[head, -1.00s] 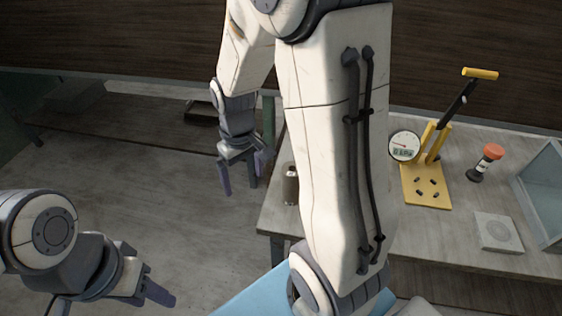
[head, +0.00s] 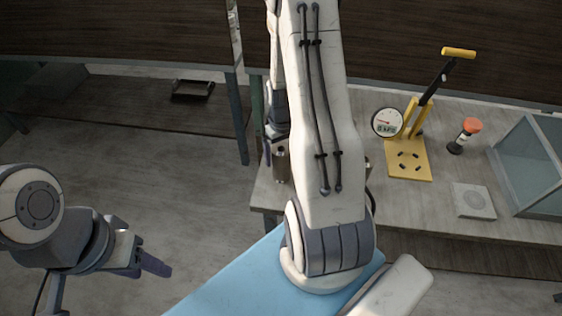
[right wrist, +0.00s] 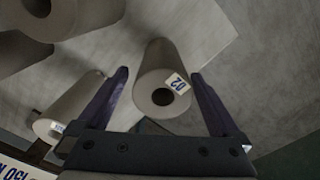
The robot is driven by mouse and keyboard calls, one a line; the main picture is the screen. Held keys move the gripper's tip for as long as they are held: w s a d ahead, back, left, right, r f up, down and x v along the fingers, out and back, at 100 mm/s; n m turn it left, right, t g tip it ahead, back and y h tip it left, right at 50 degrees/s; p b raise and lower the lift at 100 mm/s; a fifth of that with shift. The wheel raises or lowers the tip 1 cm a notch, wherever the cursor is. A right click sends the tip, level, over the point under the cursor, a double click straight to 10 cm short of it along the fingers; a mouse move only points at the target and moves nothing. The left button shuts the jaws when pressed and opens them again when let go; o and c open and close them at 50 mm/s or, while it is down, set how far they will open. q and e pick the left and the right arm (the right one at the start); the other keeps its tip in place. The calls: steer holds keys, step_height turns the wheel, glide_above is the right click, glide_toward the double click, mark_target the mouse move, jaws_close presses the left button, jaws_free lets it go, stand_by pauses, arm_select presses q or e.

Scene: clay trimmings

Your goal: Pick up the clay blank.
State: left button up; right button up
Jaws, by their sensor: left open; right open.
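In the right wrist view, a grey cylinder (right wrist: 160,82) with a dark hole in its end and a white label lies between the spread fingers of my right gripper (right wrist: 158,75); contact is not visible. It seems to be the clay blank, but I cannot be sure. A similar labelled cylinder (right wrist: 72,112) is partly behind the left finger. In the head view, a small dark cylinder (head: 281,166) stands at the table's left end, just below my right gripper, which my arm mostly hides. My left gripper (head: 152,262) is empty, low at the left, far from the table.
More grey cylinder shapes (right wrist: 72,14) fill the upper left of the wrist view. On the table (head: 430,215) stand a yellow lever press (head: 408,160), a round gauge (head: 387,122), an orange-topped item (head: 465,135), a square plate (head: 473,201) and a glass-sided box (head: 530,165).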

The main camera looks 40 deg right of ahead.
steer(key=shift+a+f+p, duration=0.1)
steer(key=shift+f+p, duration=0.35)
steer(key=shift+f, duration=1.5)
jaws_close()
